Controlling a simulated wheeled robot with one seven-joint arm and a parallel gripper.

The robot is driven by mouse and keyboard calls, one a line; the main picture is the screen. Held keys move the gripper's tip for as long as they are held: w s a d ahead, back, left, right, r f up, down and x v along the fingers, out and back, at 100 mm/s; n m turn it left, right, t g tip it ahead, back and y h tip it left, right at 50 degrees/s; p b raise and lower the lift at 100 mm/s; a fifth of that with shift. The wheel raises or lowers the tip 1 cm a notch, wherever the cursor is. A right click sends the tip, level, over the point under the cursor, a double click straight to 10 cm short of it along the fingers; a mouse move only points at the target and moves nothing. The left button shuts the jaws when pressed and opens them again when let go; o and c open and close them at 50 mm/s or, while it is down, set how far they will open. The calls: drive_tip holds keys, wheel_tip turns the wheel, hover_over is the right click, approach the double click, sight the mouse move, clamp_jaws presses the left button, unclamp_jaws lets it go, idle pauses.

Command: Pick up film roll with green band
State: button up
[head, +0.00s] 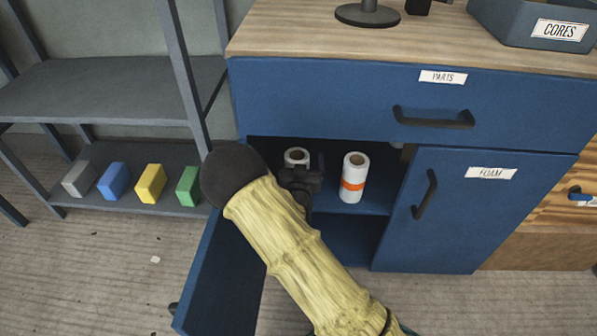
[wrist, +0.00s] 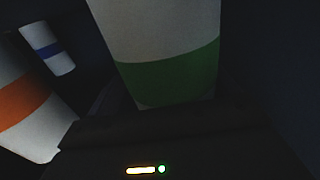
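The film roll with the green band (wrist: 165,65) is large and close in the wrist view, white with a green band near its lower end. It stands just beyond the dark body of my gripper (wrist: 165,140). In the head view my gripper (head: 302,182) reaches into the open cabinet, in front of a white roll (head: 297,156) whose band is hidden. The fingers are too dark to make out, so I cannot tell whether they touch the roll.
A roll with an orange band (head: 354,178) stands just right of my gripper. A roll with a blue band (wrist: 48,50) shows in the wrist view. The open cabinet door (head: 222,270) is left of my arm. The drawer (head: 300,100) above and foam door (head: 440,220) are shut.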

drive_tip(key=shift+s+a, duration=0.55)
drive_tip(key=shift+a, duration=0.15)
drive_tip(key=c, duration=0.4)
drive_tip(key=shift+d, duration=0.1)
drive_tip(key=c, duration=0.9)
drive_tip(key=shift+w+d, duration=0.1)
drive_tip(key=shift+c, duration=0.2)
drive_tip(key=shift+r+p, duration=0.3)
drive_tip(key=shift+r, duration=0.25)
wheel_tip(320, 180, up, 9)
drive_tip(key=p, duration=0.4)
